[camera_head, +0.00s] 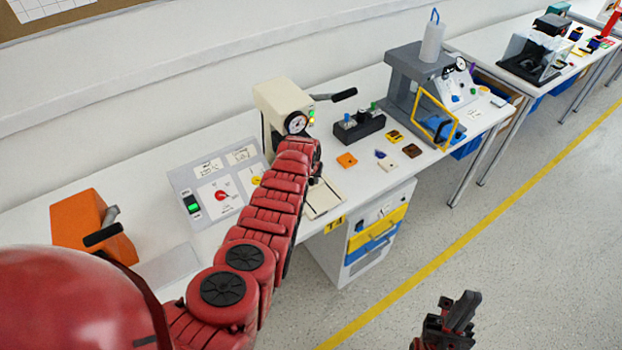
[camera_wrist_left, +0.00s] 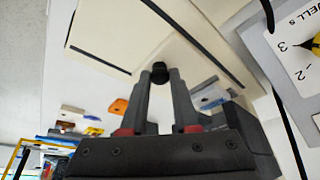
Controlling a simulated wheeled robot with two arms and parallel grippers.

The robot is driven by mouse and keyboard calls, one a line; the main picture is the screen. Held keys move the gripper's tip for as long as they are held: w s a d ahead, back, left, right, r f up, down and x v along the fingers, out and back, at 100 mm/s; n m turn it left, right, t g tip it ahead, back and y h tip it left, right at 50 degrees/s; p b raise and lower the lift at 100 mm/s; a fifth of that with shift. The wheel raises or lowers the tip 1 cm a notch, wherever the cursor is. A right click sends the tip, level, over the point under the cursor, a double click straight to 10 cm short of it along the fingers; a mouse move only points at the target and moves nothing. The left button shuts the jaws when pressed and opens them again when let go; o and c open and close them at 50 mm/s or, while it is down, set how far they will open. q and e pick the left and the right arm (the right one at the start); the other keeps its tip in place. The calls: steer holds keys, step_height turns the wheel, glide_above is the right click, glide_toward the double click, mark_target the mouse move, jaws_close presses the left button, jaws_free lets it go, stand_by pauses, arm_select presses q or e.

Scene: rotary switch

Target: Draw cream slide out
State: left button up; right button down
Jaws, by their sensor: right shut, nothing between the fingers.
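The cream slide (camera_head: 323,199) is a flat plate at the foot of the cream machine (camera_head: 284,108) on the bench, partly hidden by my left arm. In the left wrist view, a cream panel (camera_wrist_left: 105,30) with a small round black knob (camera_wrist_left: 159,72) faces my left gripper (camera_wrist_left: 160,78). The fingertips are on either side of the knob; whether they press on it is not clear. In the head view the left fingers are hidden behind the wrist. My right gripper (camera_head: 466,306) is shut and empty above the floor at the lower right.
A grey control panel (camera_head: 213,187) with dials stands left of the machine. An orange device (camera_head: 80,225) is further left. A black block (camera_head: 359,127) and small coloured pieces (camera_head: 347,160) lie to the right. A drawer unit (camera_head: 345,245) stands below.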

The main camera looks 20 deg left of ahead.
arm_select(q)
jaws_close()
stand_by(1.0)
